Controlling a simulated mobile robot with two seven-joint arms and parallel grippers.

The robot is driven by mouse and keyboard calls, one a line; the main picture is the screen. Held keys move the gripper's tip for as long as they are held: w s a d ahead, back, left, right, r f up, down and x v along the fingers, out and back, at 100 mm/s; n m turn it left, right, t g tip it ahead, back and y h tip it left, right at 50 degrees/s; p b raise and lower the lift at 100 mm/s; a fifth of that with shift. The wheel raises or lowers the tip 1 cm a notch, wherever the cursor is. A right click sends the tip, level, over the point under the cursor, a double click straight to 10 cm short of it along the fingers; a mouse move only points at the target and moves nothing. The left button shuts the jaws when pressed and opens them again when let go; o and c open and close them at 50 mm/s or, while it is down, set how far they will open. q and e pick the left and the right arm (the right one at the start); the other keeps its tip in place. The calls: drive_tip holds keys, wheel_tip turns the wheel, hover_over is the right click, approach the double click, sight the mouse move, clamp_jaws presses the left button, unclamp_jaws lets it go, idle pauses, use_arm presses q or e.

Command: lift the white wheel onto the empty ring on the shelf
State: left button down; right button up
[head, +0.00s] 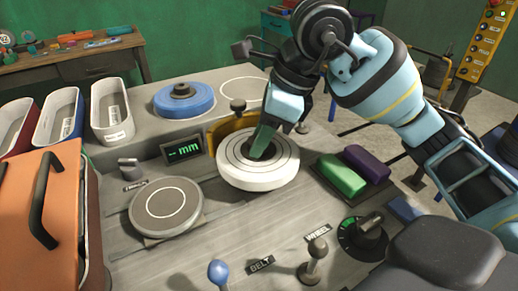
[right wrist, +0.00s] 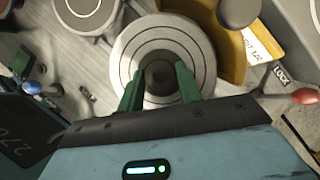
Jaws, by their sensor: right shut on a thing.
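The white wheel (head: 232,172) is a thick disc with dark concentric lines and a dark hub, in the middle of the worktop in the head view. It also shows in the right wrist view (right wrist: 126,52). My right gripper (head: 262,146) points down at the hub. Its green fingers (right wrist: 160,78) are on either side of the hub, shut on it. I cannot tell whether the wheel touches the worktop. The empty ring (head: 243,90) is a pale circle outline on the raised shelf behind, right of the blue wheel (head: 184,101). My left gripper is not in view.
A yellow curved guard (head: 222,128) stands close behind the wheel. Left are a "mm" display (head: 184,150), a round plate (head: 166,210) and an orange case (head: 40,225). Green (head: 340,177) and purple (head: 367,163) blocks sit right. Knobbed levers (head: 218,270) stand in front.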

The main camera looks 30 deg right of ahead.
sight(249, 139)
drive_tip(key=shift+r, duration=0.2)
drive_tip(key=shift+r, duration=0.6)
wheel_tip(249, 139, up, 2)
drive_tip(key=shift+r, duration=0.2)
drive_tip(key=s+d+b, duration=0.4)
drive_tip(key=s+d, duration=0.7)
drive_tip(key=d, duration=0.3)
drive_tip(key=shift+f+b, duration=0.2)
drive_tip(key=shift+b, duration=0.1)
drive_tip(key=shift+s+d, duration=0.1)
drive_tip(key=shift+s, duration=0.05)
